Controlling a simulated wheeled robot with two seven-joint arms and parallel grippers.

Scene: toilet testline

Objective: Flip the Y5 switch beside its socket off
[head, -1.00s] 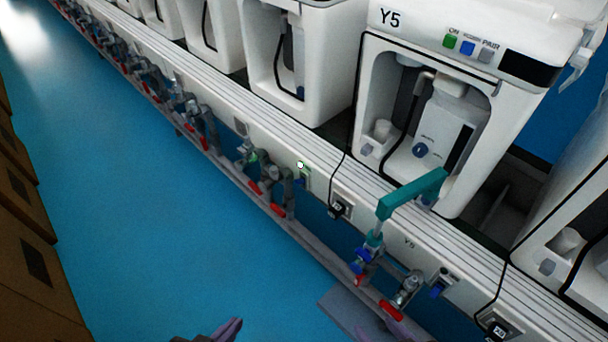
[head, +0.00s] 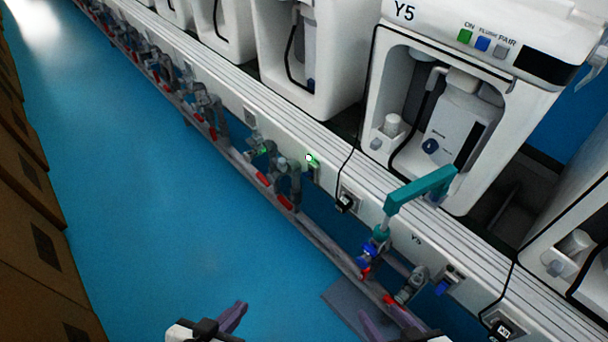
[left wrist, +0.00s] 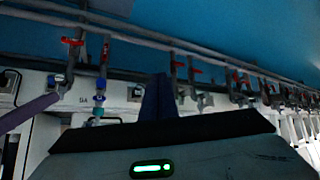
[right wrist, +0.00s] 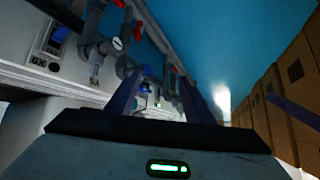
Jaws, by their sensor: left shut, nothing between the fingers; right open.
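The white Y5 unit (head: 465,68) stands at the upper right in the head view, a black cord running down from it to a socket with a black plug (head: 345,201) on the rail. Just left of that socket is a small switch (head: 313,168) with a green-lit spot at its top. My left gripper (head: 240,308) is shut and empty at the bottom of the head view, over the blue floor and well short of the switch. It also shows in the left wrist view (left wrist: 158,82). My right gripper (head: 378,318) is open and empty, right of it; its fingers show apart in the right wrist view (right wrist: 160,88).
A teal lever handle (head: 420,194) sticks out from the rail near the Y5 label. Pipes with red handles (head: 285,202) run below the rail. A blue switch (head: 445,283) sits further right. Brown boxes (head: 35,225) line the left; the blue floor between is clear.

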